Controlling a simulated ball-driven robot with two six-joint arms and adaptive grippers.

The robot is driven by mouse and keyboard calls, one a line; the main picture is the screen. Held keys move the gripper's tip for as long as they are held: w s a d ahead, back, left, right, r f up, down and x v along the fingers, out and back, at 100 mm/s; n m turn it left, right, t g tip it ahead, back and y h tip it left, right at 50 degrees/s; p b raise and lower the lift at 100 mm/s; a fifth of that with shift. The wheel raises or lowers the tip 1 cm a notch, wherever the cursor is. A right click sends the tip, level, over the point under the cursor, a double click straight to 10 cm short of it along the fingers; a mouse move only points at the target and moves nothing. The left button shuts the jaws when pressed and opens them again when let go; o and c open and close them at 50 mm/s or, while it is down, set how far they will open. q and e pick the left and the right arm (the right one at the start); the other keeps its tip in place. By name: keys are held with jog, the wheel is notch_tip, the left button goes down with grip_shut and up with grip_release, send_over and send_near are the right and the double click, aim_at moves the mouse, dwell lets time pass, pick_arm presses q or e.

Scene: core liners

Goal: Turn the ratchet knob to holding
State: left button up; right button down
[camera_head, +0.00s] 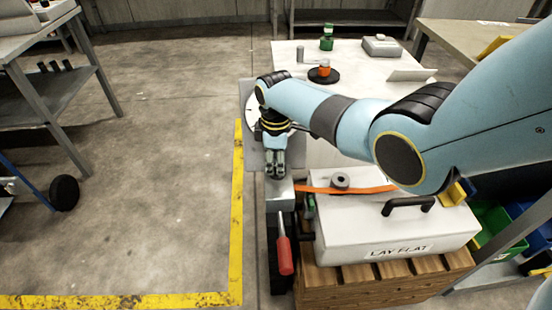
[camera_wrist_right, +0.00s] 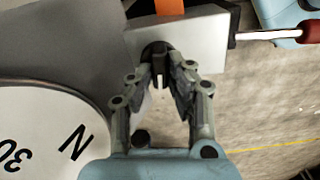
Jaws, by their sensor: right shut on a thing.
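The ratchet block (camera_wrist_right: 200,32) is a pale grey housing at the top of the right wrist view, with an orange strap (camera_wrist_right: 170,6) running from it. A dark knob (camera_wrist_right: 156,48) sits on its near face. My right gripper (camera_wrist_right: 160,72) has its fingertips closed on the knob and partly hides it. In the head view my right gripper (camera_head: 274,172) points down just behind the block (camera_head: 279,192). The orange strap (camera_head: 352,190) runs right across the white case there. The knob's setting cannot be read. My left gripper is out of view.
A red-handled tool (camera_head: 285,255) sticks out in front of the block. The white case (camera_head: 390,225), marked LAY FLAT, rests on a wooden pallet (camera_head: 370,292). A white dial (camera_wrist_right: 45,130) is close beside the gripper. Floor left of the yellow line (camera_head: 236,210) is open.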

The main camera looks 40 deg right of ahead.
jog(key=shift+n, duration=0.8)
jog(key=shift+p, duration=0.3)
jog(key=c, duration=1.3)
grip_release()
notch_tip(320, 180, up, 12)
jog(key=shift+r, duration=0.1)
